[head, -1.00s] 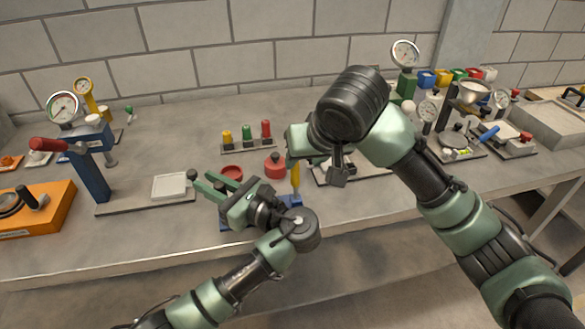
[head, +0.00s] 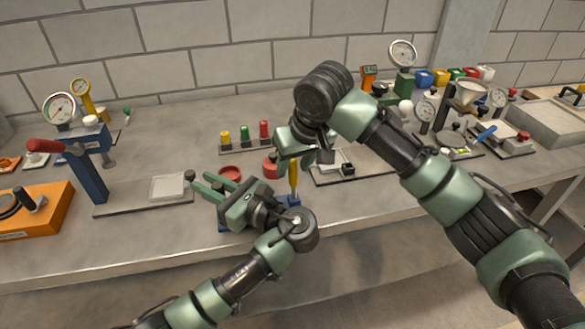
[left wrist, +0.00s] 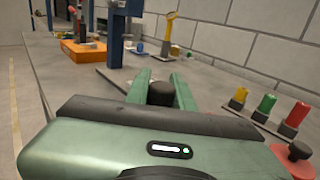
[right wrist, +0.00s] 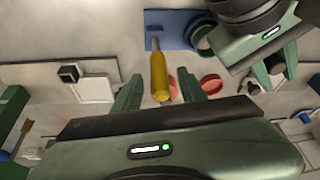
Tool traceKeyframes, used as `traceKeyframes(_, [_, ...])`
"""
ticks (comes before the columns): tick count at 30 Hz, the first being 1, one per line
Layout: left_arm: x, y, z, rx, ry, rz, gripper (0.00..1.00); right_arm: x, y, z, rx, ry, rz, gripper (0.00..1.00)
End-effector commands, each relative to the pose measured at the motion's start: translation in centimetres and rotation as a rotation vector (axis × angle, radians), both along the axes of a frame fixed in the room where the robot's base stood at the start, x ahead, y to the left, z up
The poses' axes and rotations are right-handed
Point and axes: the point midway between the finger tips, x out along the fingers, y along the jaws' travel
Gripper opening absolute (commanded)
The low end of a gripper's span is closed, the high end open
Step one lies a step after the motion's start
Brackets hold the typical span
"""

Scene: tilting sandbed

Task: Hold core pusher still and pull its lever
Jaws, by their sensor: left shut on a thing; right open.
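The core pusher has a blue base (head: 290,200) at the table's front, with a yellow-handled lever (head: 293,177) standing up from it. The right wrist view shows the base (right wrist: 178,22) and lever (right wrist: 158,75) from above. My right gripper (head: 295,157) is open above the lever. In the right wrist view the lever's end appears between its fingers, without visible contact.
A blue press (head: 88,170) with a red handle stands left, beside an orange box (head: 38,212). Red round parts (head: 270,166) and a rack of coloured pegs (head: 246,147) lie behind my grippers. A plate with a white pad (head: 330,172) is close to the right.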

Motion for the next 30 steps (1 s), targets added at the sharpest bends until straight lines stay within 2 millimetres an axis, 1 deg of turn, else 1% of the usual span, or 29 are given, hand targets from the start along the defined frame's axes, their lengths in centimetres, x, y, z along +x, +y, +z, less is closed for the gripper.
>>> traceKeyframes(1, [0.0,0.0,0.0,0.000,0.001,0.000,0.00,0.2,0.1,-0.6,-0.001,0.002,0.000,0.41])
traceKeyframes(5, [0.0,0.0,0.0,0.000,0.001,0.000,0.00,0.5,0.3,-1.5,0.000,0.001,0.000,0.41])
traceKeyframes(14, [0.0,0.0,0.0,0.000,0.001,0.000,0.00,0.6,0.4,-1.8,0.000,-0.001,0.001,0.41])
traceKeyframes(15, [0.0,0.0,0.0,0.000,0.001,0.000,0.00,0.6,0.4,-1.8,0.000,-0.001,0.001,0.39])
traceKeyframes(17, [0.0,0.0,0.0,0.000,0.001,0.000,0.00,0.6,0.4,-1.8,0.000,-0.001,0.001,0.22])
traceKeyframes(18, [0.0,0.0,0.0,0.000,0.001,0.000,0.00,0.6,0.4,-1.8,0.000,-0.001,0.001,0.11])
traceKeyframes(19, [0.0,0.0,0.0,0.000,0.001,0.000,0.00,0.6,0.4,-1.7,0.000,-0.001,0.001,0.03])
traceKeyframes(20, [0.0,0.0,0.0,0.000,0.001,0.000,0.00,0.6,0.4,-1.7,0.000,-0.001,0.000,0.00])
traceKeyframes(30, [0.0,0.0,0.0,0.000,0.001,0.000,0.00,0.6,0.4,-1.7,0.000,-0.001,0.000,0.00])
